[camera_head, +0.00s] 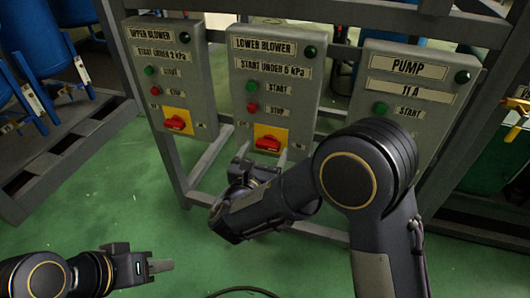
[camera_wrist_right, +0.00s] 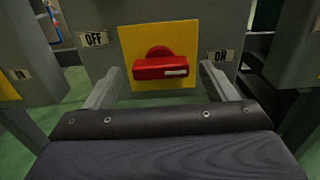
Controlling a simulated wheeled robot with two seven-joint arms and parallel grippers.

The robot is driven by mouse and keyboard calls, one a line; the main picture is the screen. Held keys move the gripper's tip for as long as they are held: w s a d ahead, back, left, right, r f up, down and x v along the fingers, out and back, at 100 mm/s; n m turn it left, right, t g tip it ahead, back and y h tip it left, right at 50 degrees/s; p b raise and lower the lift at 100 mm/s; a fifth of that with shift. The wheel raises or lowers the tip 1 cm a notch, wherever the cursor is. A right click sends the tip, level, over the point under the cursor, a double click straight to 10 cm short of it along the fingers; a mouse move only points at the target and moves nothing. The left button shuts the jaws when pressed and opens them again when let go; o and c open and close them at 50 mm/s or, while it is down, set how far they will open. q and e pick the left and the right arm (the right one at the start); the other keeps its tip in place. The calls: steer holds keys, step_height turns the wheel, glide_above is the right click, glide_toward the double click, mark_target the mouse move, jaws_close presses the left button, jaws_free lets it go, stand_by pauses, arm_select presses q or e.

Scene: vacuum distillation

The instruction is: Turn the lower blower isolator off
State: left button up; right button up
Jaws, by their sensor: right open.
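The lower blower box (camera_head: 276,72) is the middle grey panel, with a green start button (camera_head: 252,87) and a red stop button (camera_head: 252,107). Its isolator is a red handle (camera_head: 268,144) on a yellow plate, also seen in the right wrist view (camera_wrist_right: 165,67). The handle lies about level, its white mark at the right end, toward the ON label (camera_wrist_right: 221,55); the OFF label (camera_wrist_right: 94,39) is at left. My right gripper (camera_head: 262,156) is open just in front of and below the handle, fingers either side, apart from it. My left gripper (camera_head: 150,266) is low at left, far from the panels.
The upper blower box (camera_head: 172,60) with its own red isolator (camera_head: 177,122) stands at left, and the pump box (camera_head: 412,90) at right, partly behind my right arm. A grey metal frame carries the boxes.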

steer(key=shift+w+d, duration=0.25)
steer(key=shift+w, duration=0.4)
